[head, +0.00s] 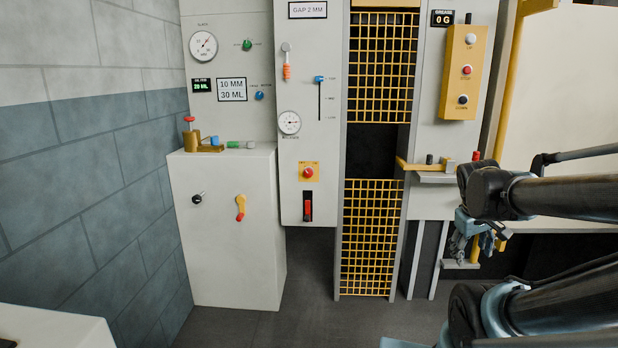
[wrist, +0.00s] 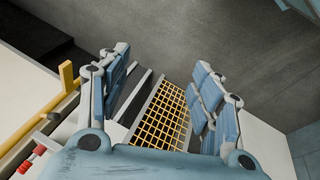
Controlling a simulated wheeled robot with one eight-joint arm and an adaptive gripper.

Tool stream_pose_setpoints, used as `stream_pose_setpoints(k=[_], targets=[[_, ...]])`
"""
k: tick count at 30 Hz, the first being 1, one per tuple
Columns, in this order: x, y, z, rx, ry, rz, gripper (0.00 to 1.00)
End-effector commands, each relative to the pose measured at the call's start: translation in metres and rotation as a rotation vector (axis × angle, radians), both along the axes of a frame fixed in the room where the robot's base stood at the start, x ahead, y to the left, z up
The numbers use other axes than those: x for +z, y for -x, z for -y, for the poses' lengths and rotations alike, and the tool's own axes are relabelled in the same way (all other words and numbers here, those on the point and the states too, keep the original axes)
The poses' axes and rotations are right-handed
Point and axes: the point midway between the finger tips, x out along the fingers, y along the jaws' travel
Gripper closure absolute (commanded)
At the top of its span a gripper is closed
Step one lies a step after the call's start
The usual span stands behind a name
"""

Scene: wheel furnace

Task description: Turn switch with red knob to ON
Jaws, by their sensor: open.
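A red handle in a narrow black slotted plate (head: 307,206) is on the lower part of the white middle panel in the head view. To its left, on the low white cabinet, is a yellow lever with a red knob (head: 240,208), hanging downward. I cannot read an ON mark at either. My gripper (head: 466,246) hangs at the right of the head view, well right of both and apart from them. In the wrist view my gripper (wrist: 163,88) is open and empty, its blue fingers wide apart over the yellow grid. No red-knobbed switch shows between the fingers.
A red button on a yellow plate (head: 308,173) sits above the slotted plate. A yellow grid guard (head: 371,240) and a small shelf (head: 436,178) stand between the panel and my arm. A yellow control box (head: 466,72) is above. Grey floor in front is clear.

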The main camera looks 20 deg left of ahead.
Motion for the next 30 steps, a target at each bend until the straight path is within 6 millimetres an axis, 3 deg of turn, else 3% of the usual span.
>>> stream_pose_setpoints(k=[8, 14, 23, 30], targets=[[0.029, -0.079, -0.014, 0.290, 0.220, 0.061, 0.41], [0.045, -0.136, -0.037, 0.493, 0.386, 0.102, 0.41], [0.064, -0.215, -0.094, 0.792, 0.648, 0.162, 0.41], [0.072, -0.268, -0.157, 1.018, 0.872, 0.209, 0.41]])
